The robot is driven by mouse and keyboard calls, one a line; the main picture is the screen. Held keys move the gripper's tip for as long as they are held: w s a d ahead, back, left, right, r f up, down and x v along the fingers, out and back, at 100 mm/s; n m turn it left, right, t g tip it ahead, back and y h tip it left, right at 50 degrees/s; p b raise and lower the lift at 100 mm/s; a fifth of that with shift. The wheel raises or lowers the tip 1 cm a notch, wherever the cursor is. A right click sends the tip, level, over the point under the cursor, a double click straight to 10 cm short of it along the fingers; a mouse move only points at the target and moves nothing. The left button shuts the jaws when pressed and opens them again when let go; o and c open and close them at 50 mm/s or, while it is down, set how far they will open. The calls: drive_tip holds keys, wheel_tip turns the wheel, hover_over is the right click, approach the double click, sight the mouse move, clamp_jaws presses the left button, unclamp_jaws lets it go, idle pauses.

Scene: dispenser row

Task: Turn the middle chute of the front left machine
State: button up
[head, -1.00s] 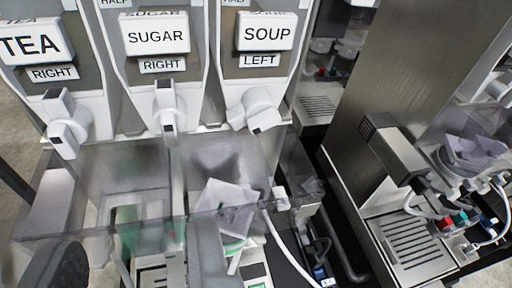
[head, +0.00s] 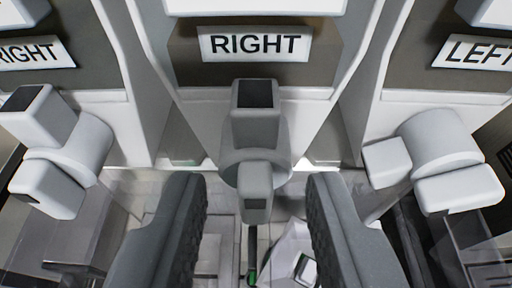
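The middle chute (head: 256,140) is a grey-white knob with a dark-ended upper block and a lower block, standing upright in line under a RIGHT label (head: 254,44). It is at the centre of the head view. My gripper (head: 256,188) is open, with one dark padded finger on each side of the chute's lower part. Gaps show between the fingers and the chute, and nothing is held. The machine front (head: 310,105) stands behind the chute. Its name plate is cut off at the top.
A left chute (head: 85,140) is tilted, under another RIGHT label (head: 35,53). A right chute (head: 435,150) is turned nearly sideways, under a LEFT label (head: 478,52). Both stand outside my fingers. Below lie a clear tray area and a white crumpled piece (head: 285,250).

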drive_tip(key=shift+w+f, duration=0.25)
drive_tip(key=shift+w, duration=0.3)
